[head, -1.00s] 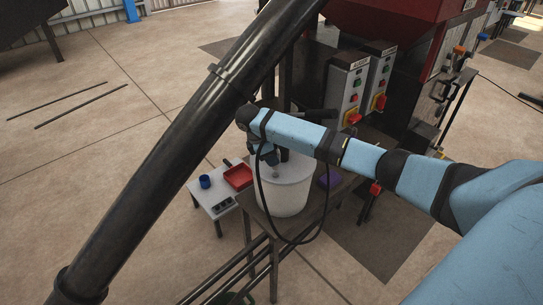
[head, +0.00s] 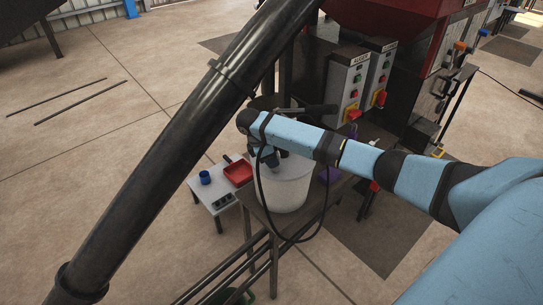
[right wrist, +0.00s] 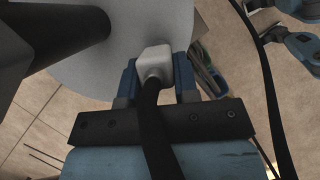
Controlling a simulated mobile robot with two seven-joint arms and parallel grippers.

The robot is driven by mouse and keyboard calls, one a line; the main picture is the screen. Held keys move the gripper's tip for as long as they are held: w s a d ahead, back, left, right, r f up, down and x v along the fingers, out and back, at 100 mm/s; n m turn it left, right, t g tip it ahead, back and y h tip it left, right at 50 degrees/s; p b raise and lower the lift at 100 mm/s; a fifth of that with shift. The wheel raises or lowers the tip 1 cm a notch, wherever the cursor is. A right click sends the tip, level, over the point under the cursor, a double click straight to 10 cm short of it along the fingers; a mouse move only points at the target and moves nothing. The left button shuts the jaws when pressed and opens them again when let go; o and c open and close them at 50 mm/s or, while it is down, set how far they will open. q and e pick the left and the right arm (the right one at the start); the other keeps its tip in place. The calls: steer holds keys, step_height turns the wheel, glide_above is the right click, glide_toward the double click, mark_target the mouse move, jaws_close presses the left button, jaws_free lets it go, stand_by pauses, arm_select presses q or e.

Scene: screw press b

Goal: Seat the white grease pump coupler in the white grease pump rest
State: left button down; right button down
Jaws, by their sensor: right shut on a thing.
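In the right wrist view, my right gripper (right wrist: 157,75) is shut on the white grease pump coupler (right wrist: 155,60), a pale block with a black hose running from its near end. The coupler is in front of the pale top of the white bucket. In the head view, my right gripper (head: 268,160) is over the white bucket (head: 282,192), and the black hose loops down beside it. The gripper hides the coupler there. I cannot make out the white grease pump rest, or whether the coupler touches it. My left gripper is not visible.
The bucket stands on a dark metal table. A low white table (head: 210,203) with a red tray (head: 238,173) and a blue cup (head: 205,177) stands to its left. A thick black tube (head: 170,160) crosses the head view. Grey switch boxes (head: 348,85) stand behind.

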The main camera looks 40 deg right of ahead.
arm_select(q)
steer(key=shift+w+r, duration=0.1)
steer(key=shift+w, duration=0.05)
arm_select(e)
steer(key=c, duration=0.8)
jaws_free()
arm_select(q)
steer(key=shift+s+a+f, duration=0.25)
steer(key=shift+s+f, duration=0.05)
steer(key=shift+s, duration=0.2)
arm_select(e)
steer(key=b+v, duration=0.1)
steer(key=v, duration=0.3)
steer(key=shift+w, duration=0.1)
arm_select(q)
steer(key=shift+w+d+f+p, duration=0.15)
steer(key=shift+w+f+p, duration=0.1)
steer(key=shift+p, duration=0.2)
arm_select(e)
steer(key=v, duration=0.9)
steer(key=shift+a+r, duration=0.1)
steer(key=shift+r, duration=0.3)
